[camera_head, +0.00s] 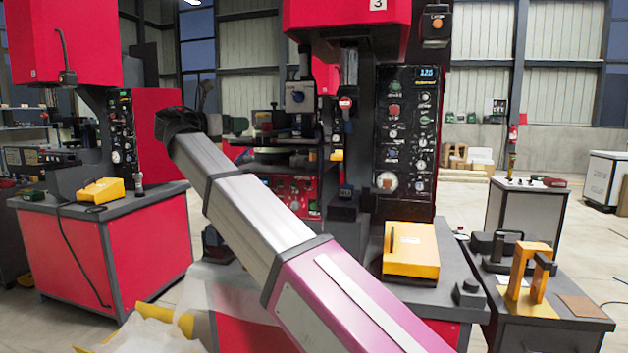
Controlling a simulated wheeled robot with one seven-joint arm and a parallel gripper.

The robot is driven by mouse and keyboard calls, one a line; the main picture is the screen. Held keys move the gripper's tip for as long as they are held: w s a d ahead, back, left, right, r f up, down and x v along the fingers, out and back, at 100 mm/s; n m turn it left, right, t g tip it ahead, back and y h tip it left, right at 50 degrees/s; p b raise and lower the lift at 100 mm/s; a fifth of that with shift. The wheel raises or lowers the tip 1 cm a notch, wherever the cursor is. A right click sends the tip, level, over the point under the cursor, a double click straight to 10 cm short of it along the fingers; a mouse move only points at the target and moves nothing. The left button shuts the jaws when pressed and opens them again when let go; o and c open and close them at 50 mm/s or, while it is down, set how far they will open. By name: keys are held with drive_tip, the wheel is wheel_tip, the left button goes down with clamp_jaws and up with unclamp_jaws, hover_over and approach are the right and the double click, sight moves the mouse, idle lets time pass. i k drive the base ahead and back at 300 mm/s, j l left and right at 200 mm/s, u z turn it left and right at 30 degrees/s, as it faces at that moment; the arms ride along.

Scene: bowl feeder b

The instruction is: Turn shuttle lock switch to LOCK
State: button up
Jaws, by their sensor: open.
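The black control panel (408,130) stands on the red machine in the middle, right of its column. My gripper is not in view. My silver and magenta arm link (262,232) crosses the picture from the lower right to a black joint at the upper left, hiding part of the machine's lower front.
A yellow box (411,251) sits on the grey bench below the panel. A small black block (469,293) stands at its front corner. A yellow bracket (529,275) stands on a side table at right. Another red machine (104,254) stands at left. Open floor lies at far right.

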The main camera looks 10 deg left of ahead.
sight(298, 97)
drive_tip(key=k+j, duration=0.8)
